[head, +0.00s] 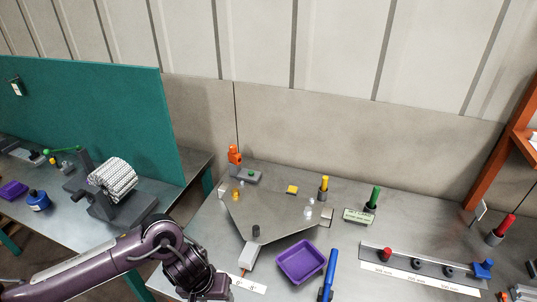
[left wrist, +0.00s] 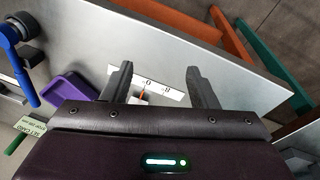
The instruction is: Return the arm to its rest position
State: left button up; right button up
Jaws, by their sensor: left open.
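My left arm comes in from the lower left in the head view, bent at a dark joint, with its end low over the table's front edge. My left gripper shows in the left wrist view (left wrist: 158,82), with its two dark fingers spread apart and nothing between them. Beyond the fingers lie the grey table top (left wrist: 215,75) and a white label strip (left wrist: 160,92). In the head view the gripper's fingers cannot be made out. My right gripper is in neither view.
A purple tray (head: 301,262) and a blue-handled tool (head: 329,272) lie right of my arm. A grey triangular plate (head: 275,218) with small parts sits behind. A rail with knobs (head: 420,266) is at right. A white ribbed roller (head: 113,178) stands on the left table, before a teal panel (head: 100,110).

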pick_arm(q)
jog(key=s+d+r+m+t+h, duration=0.2)
jog(key=d+r+m+h, duration=0.15)
jog(key=d, duration=0.85)
notch_tip(320, 180, up, 6)
jog(key=w+d+t, duration=0.1)
jog(key=d+t, duration=0.1)
jog(key=t, duration=0.2)
jog(key=s+a+f+n+g+y, duration=0.1)
jog(key=s+a+g+y, duration=0.3)
jog(key=a, duration=0.6)
jog(key=s+a+f+n+y, duration=0.1)
jog(key=s+a+f+n, duration=0.1)
jog(key=s+a, duration=0.65)
notch_tip(320, 180, down, 32)
jog(key=a+g+b, duration=0.1)
jog(key=a+b, duration=0.1)
jog(key=s+a+f, duration=0.1)
jog(key=s+f, duration=0.8)
jog(key=s+a+f+m+g+b, duration=0.1)
jog(key=s+a+f, duration=0.1)
jog(key=s+f, duration=0.7)
jog(key=shift+s+a+f, duration=0.25)
jog(key=shift+s+a, duration=0.05)
jog(key=shift+s, duration=0.2)
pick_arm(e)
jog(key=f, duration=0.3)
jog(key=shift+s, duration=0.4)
